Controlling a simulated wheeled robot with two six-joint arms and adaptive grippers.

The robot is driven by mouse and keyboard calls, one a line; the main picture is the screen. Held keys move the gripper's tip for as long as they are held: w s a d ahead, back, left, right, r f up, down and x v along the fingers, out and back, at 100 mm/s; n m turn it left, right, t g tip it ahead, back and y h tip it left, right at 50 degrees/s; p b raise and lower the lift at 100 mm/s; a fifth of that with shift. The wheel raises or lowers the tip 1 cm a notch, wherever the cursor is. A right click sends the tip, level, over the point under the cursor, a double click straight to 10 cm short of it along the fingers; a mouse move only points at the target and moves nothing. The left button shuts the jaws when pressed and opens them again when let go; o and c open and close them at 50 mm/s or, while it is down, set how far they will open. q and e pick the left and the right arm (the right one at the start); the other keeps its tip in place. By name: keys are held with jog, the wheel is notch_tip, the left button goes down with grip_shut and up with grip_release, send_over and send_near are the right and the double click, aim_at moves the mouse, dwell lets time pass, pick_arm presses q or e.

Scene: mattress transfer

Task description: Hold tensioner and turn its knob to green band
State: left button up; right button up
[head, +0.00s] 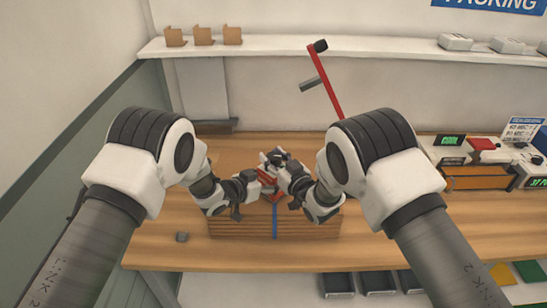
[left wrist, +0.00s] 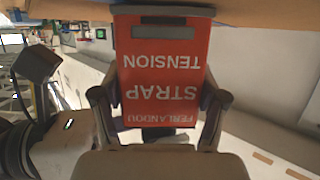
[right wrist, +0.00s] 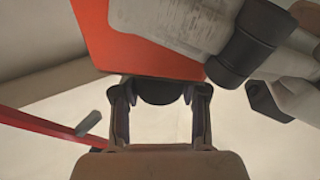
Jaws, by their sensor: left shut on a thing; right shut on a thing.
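The red strap tensioner (head: 268,181) is held above a slatted wooden stack at the middle of the bench. In the left wrist view its red face (left wrist: 162,75) shows upside-down white lettering with "STRAP TENSION". My left gripper (head: 256,187) is shut on the tensioner's body, its fingers on both sides. My right gripper (head: 277,166) is above it, shut on the dark knob (right wrist: 160,91), which sits against the red body in the right wrist view. No green band or pointer on the knob can be made out.
A blue strap (head: 275,221) runs down the wooden stack (head: 318,222). A red-handled tool (head: 327,88) rises behind my right arm. Devices with green displays (head: 450,141) stand at the right.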

jog(key=o, duration=1.2)
pick_arm(q)
jog(key=shift+r, duration=0.1)
pick_arm(e)
jog(key=shift+s, duration=0.1)
jog(key=v, duration=1.1)
jog(key=shift+s+d, duration=0.25)
jog(key=shift+s, duration=0.05)
pick_arm(q)
jog(key=o, duration=1.9)
jog(key=shift+c, duration=0.2)
